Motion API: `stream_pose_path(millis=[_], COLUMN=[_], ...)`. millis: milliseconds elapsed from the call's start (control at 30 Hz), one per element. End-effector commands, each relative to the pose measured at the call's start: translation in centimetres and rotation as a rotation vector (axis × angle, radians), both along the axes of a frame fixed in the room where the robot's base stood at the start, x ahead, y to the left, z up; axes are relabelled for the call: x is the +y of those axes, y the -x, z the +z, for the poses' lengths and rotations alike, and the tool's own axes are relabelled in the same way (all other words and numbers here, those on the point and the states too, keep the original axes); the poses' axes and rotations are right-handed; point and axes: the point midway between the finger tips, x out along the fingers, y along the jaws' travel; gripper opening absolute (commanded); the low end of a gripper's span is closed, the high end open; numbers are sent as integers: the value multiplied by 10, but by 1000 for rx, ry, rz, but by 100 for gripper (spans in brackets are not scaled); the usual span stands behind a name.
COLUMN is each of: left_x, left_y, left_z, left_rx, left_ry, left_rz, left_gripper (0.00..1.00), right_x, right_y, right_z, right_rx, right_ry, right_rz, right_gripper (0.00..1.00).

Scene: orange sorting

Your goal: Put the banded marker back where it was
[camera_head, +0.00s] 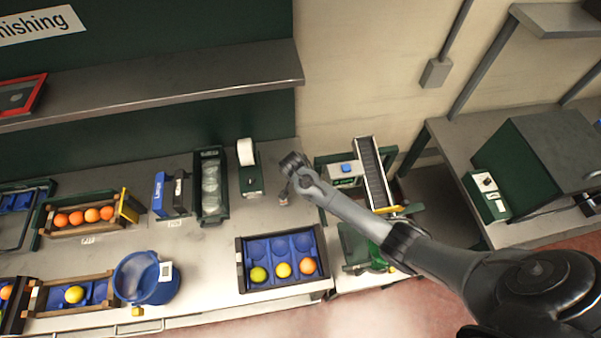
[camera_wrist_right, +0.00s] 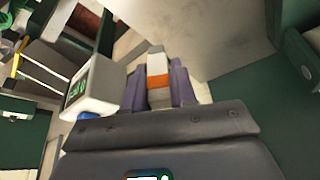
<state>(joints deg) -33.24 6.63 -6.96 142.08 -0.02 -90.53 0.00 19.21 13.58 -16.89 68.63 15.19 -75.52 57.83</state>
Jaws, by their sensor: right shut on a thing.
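The banded marker (camera_wrist_right: 157,81) is a pale stick with an orange band across it. In the right wrist view my right gripper (camera_wrist_right: 158,92) is shut on it, with one purple-grey finger on each side. In the head view the right gripper (camera_head: 287,192) is above the back right part of the bench, right of the green dispenser with the white roll (camera_head: 247,155). The marker's small tip (camera_head: 283,201) shows just below the gripper; most of it is hidden there. I cannot tell whether it touches the bench. My left gripper is not in view.
A fruit tray (camera_head: 241,266) with blue cups holds two yellow fruits and an orange in front of the gripper. A small conveyor (camera_head: 374,172) and a white device with a blue button (camera_head: 346,170) stand to the right. A blue bucket (camera_head: 150,287) stands at left.

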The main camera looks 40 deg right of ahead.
Motion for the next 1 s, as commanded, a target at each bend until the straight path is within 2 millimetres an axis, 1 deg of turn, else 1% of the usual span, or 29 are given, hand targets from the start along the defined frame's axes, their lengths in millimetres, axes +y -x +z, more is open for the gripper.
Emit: stream_pose_path(millis=[100,367,800,1000], left_x=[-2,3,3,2], left_y=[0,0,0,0], left_z=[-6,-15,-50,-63], left_rx=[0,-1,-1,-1], left_ry=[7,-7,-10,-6], left_rz=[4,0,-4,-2], left_gripper=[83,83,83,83], right_x=[-1,-2,-2,-2], right_y=[6,8,9,9], right_z=[-12,-23,-56,-68], right_rx=[10,15,15,14], right_ry=[1,2,2,3], right_rz=[-1,0,0,-1], right_gripper=[0,0,0,0])
